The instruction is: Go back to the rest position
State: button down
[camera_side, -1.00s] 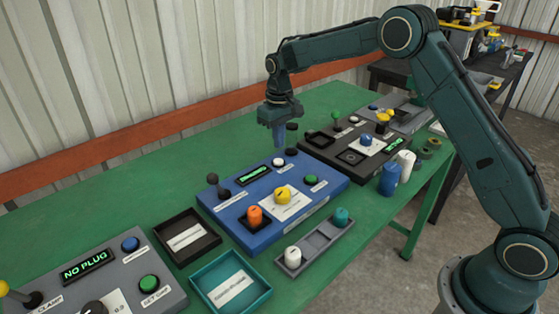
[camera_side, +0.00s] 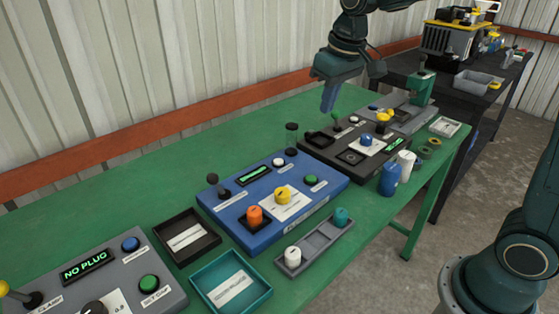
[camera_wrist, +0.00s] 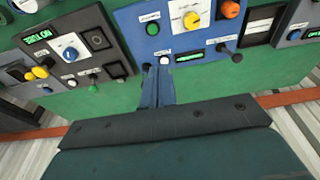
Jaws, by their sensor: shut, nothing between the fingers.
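My gripper (camera_side: 328,104) is shut and empty. In the side view it hangs in the air above the back of the green table, behind the black panel (camera_side: 346,157). In the wrist view its closed fingers (camera_wrist: 158,76) point toward the back edge of the blue panel (camera_wrist: 150,40). The blue panel (camera_side: 262,228) carries an orange plug, a yellow knob, a white button and a green button. Part of my arm is out of the side view at the top.
A grey panel reading "NO PLUG" (camera_side: 160,292), a black tray (camera_side: 208,254) and a teal tray (camera_side: 262,297) stand at the front left. The table's back left is clear.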

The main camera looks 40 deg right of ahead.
jog(key=s+t, duration=0.3)
jog(key=s, duration=2)
jog(key=shift+a+f, duration=0.25)
jog(key=shift+a, duration=0.05)
